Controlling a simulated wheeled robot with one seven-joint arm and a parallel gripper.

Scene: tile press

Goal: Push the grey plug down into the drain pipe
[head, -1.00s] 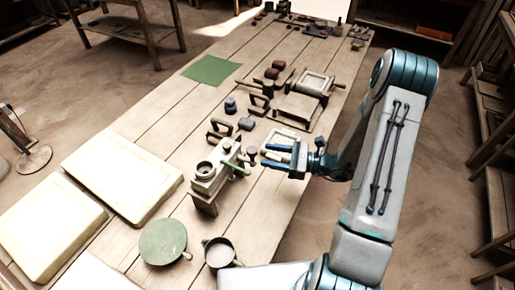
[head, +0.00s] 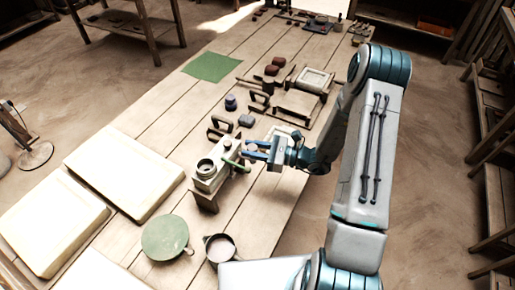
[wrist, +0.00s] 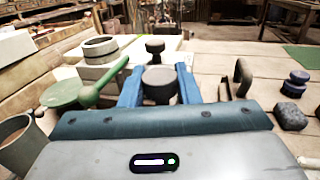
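My gripper (head: 257,150) is low over the bench, its blue fingers pointing left, spread apart. In the wrist view a dark grey round-topped piece (wrist: 160,84) stands between the fingers; I take it for the grey plug. I cannot tell whether the fingers touch it, and its lower part is hidden. A grey-beige block (head: 207,183) with an upright open ring (head: 205,166) is just left of the fingers. A dark knob (wrist: 155,47) stands beyond the fingertips. I cannot tell for sure which part is the drain pipe.
A green handle (head: 236,164) sticks out beside the block. A round green disc (head: 165,236) and a small pot (head: 219,250) stand in front. Pale slabs (head: 120,172) cover the left side.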

